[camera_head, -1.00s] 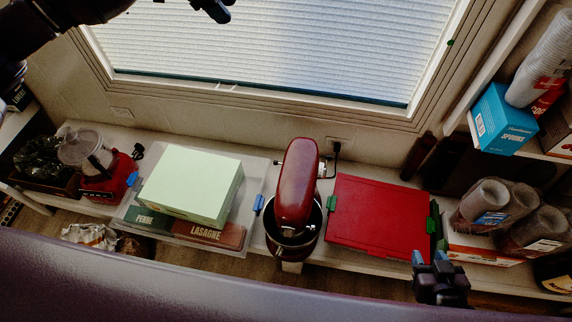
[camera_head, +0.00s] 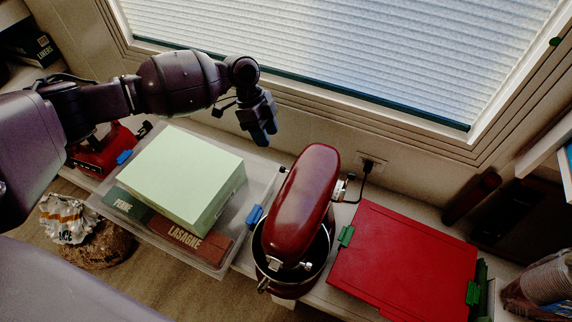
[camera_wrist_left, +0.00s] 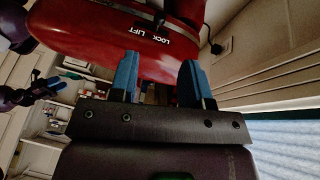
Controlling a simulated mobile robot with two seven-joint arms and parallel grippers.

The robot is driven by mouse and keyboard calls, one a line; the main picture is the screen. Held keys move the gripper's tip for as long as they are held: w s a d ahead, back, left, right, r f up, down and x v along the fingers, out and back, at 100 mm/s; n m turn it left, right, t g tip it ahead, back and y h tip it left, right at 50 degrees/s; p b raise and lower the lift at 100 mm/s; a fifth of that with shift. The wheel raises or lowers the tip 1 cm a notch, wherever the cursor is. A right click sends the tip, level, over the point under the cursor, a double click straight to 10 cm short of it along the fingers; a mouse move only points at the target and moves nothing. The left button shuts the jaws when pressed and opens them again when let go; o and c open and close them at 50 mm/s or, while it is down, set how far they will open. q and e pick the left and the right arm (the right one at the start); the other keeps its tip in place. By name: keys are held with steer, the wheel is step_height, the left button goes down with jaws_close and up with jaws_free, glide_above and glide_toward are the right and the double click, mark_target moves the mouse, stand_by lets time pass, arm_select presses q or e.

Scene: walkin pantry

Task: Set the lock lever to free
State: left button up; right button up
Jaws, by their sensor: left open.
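The red stand mixer (camera_head: 302,205) stands on the counter right of my left gripper (camera_head: 262,136). That gripper points down, open and empty, apart from the mixer at its upper left. In the left wrist view, the mixer's red body (camera_wrist_left: 85,30) is beyond the open blue fingers (camera_wrist_left: 158,82). A dark label with the words LOCK and LIFT (camera_wrist_left: 148,33) is on its side. A small dark lever (camera_wrist_left: 159,17) shows beside the label; I cannot tell its setting. What looks like my right gripper (camera_wrist_left: 45,88) shows at the left, its jaws unclear.
A clear tray (camera_head: 262,180) holding a pale green box (camera_head: 185,172) and a lasagne box (camera_head: 190,241) is left of the mixer. A red lidded box (camera_head: 405,262) is to its right. The window blind (camera_head: 340,50) and wall are behind.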

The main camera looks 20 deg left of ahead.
mark_target(287, 171)
arm_select(q)
steer(key=b+x, duration=0.2)
steer(key=x, duration=0.8)
steer(key=shift+f, duration=0.25)
steer(key=shift+d, duration=0.1)
jaws_close()
